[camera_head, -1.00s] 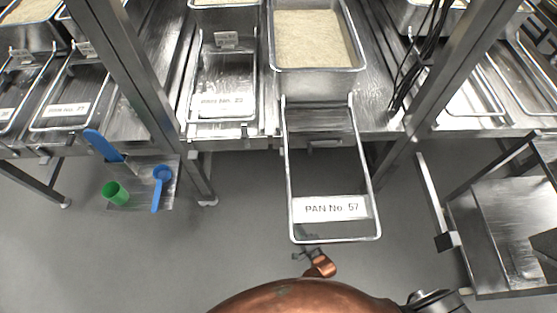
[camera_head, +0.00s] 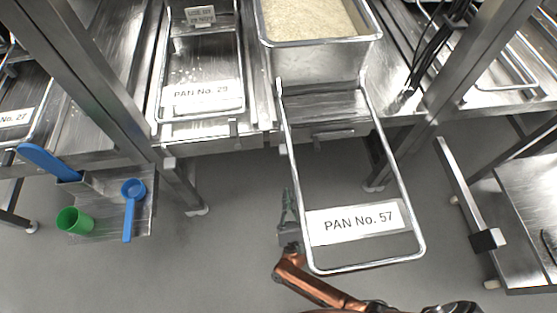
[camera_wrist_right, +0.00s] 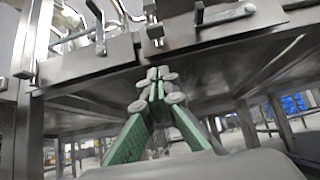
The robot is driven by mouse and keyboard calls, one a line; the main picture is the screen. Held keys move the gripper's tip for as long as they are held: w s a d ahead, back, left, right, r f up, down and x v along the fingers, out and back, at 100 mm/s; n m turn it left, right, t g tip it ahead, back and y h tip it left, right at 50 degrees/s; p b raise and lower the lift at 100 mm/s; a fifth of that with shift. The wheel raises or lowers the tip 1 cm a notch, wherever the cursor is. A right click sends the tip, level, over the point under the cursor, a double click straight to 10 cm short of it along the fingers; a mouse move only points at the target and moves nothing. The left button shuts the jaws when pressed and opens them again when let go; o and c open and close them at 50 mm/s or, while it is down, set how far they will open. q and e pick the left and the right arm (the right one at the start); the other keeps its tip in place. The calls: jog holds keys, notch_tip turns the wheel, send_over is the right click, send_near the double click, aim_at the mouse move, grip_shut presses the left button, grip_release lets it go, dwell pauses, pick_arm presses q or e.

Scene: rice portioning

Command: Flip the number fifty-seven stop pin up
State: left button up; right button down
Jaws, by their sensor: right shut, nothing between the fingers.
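The pan labelled PAN No. 57 (camera_head: 330,60) holds rice and sits on the steel rack. Its wire handle frame (camera_head: 404,185) sticks out towards me, with the label plate (camera_head: 358,221) across it. A small horizontal metal lever (camera_head: 334,133) on the shelf's front edge below this pan looks like the stop pin. My right gripper (camera_head: 289,200) is shut and empty, pointing up beside the left side of the handle frame, below and apart from the lever. In the right wrist view its green-padded fingers (camera_wrist_right: 158,85) point towards the shelf's front edge. My left gripper is not in view.
The neighbouring pan frame labelled PAN No. 29 (camera_head: 202,96) is at the left, with a hanging pin (camera_head: 233,128) near it. Rack posts and a cart (camera_head: 530,215) stand at right.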

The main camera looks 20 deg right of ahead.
aim_at(284, 149)
jog(key=shift+s+a+r+b+x, duration=0.15)
jog(key=shift+s+r+x, duration=0.2)
jog(key=shift+x, duration=1.75)
jog(key=shift+s+r+b+x, duration=0.15)
jog(key=shift+s+r+x, duration=0.15)
jog(key=shift+x, duration=1.85)
jog(key=shift+s+a+r+b+x, duration=0.15)
jog(key=shift+s+r+x, duration=0.2)
jog(key=shift+x, duration=1.75)
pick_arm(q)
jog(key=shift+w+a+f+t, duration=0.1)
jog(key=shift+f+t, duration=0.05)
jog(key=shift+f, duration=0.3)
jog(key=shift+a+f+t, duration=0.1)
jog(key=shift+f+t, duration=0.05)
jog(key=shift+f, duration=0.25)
pick_arm(e)
jog(key=shift+w, duration=0.1)
jog(key=shift+d, duration=0.1)
